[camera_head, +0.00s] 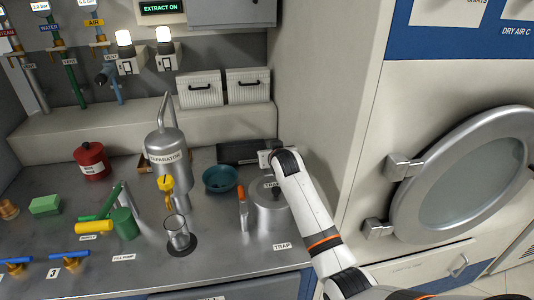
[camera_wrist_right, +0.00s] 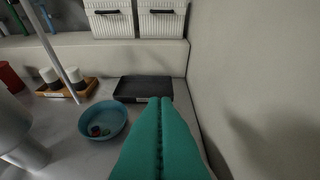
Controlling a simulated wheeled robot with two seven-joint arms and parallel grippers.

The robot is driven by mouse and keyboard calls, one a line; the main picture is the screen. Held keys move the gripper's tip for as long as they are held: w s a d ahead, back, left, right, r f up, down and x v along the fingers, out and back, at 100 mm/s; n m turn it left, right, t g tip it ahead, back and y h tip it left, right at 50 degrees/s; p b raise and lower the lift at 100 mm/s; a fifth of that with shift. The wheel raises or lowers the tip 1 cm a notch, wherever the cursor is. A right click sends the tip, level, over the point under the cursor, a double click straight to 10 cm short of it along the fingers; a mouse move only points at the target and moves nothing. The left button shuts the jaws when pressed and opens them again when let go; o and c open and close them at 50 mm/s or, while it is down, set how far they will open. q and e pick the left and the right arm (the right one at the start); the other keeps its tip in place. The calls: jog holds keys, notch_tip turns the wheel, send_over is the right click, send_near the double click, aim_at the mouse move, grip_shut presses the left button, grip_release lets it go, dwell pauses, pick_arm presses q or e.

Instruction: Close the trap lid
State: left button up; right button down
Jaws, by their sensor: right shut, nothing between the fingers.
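The trap (camera_head: 268,215) is a squat metal cylinder at the right end of the steel counter, with a "TRAP" label on the counter in front of it. Its round grey top (camera_head: 262,190) is partly hidden by my right arm, and I cannot tell how fully the lid is seated. An orange-handled upright piece (camera_head: 242,196) stands at the trap's left side. In the wrist view my right gripper (camera_wrist_right: 160,102) shows as two teal fingers pressed together, empty, pointing toward the black tray. In the head view the right wrist is above and behind the trap. My left gripper is in neither view.
A blue bowl (camera_head: 221,179) with small items (camera_wrist_right: 98,131) stands left of the trap. A black tray (camera_wrist_right: 143,88) lies behind, against the ledge. The separator (camera_head: 167,152) and a glass beaker (camera_head: 177,232) stand further left. A machine wall (camera_head: 325,90) bounds the right side.

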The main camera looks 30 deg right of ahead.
aim_at(278, 204)
jog(key=s+f+t+b, duration=0.2)
jog(key=b, duration=0.1)
jog(key=s+f+b, duration=0.1)
jog(key=f+b, duration=0.1)
jog(key=shift+s+a+f+t+h, duration=0.1)
jog(key=shift+s+a+t+h, duration=0.2)
jog(key=shift+t, duration=0.1)
jog(key=s+f+t+b, duration=0.1)
jog(key=b, duration=0.1)
jog(key=s+f+t+b, duration=0.1)
jog(key=b, duration=0.2)
jog(key=s+a+f+t+h+b, duration=0.1)
jog(key=f+b, duration=0.1)
jog(key=b, duration=0.1)
jog(key=shift+s+f+t, duration=0.1)
jog(key=shift+s+t, duration=0.1)
jog(key=shift+t, duration=0.2)
jog(key=shift+s+f+b, duration=0.35)
jog(key=shift+f+b, duration=0.25)
jog(key=shift+b, duration=0.05)
jog(key=shift+s+a+f+b, duration=0.1)
jog(key=shift+s+f+b, duration=0.1)
jog(key=shift+f, duration=0.25)
jog(key=shift+s+a+f+b, duration=0.1)
jog(key=shift+f+b, duration=0.1)
jog(key=shift+f, duration=0.2)
